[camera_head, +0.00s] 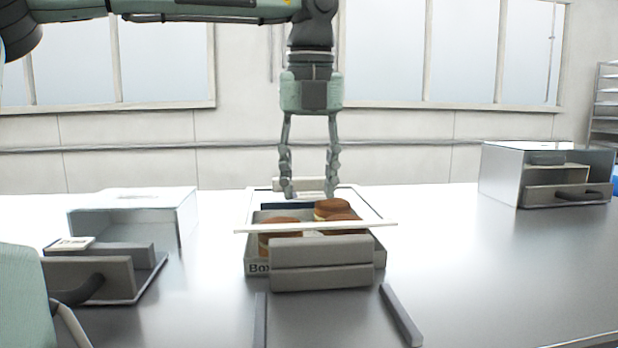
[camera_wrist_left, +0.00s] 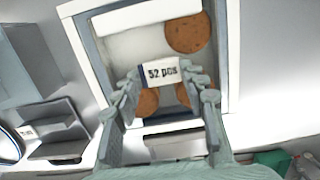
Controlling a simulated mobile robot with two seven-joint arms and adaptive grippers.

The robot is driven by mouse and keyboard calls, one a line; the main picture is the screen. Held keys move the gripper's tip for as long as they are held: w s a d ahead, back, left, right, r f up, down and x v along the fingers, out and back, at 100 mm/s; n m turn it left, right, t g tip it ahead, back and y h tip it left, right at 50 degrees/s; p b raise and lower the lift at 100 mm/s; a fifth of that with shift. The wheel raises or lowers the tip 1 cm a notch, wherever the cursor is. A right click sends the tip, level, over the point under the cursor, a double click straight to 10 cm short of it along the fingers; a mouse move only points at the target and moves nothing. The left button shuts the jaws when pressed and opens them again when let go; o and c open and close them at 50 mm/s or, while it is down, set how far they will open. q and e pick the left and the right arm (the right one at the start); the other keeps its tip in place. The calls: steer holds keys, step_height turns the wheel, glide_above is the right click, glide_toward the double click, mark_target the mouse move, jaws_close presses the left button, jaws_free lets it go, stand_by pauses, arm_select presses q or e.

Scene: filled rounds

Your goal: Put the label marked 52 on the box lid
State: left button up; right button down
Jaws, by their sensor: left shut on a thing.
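My left gripper (camera_head: 310,192) points straight down over the back part of the box (camera_head: 257,268). In the left wrist view the gripper (camera_wrist_left: 163,92) is shut on a small white label (camera_wrist_left: 162,73) with a dark edge that reads "52 pcs". My right gripper is not identifiable.
Grey blocks (camera_head: 321,263) stand at the box's front, and two dark rails (camera_head: 401,315) lie before it. At left, a cabinet (camera_head: 135,208) has an open drawer (camera_head: 90,275) with a pale card (camera_head: 75,243) on it. Another cabinet (camera_head: 497,175) stands at right.

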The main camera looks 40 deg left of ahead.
arm_select(q)
steer(key=shift+f, duration=0.35)
steer(key=o, duration=0.8)
steer(key=shift+o, duration=0.3)
steer(key=o, duration=0.4)
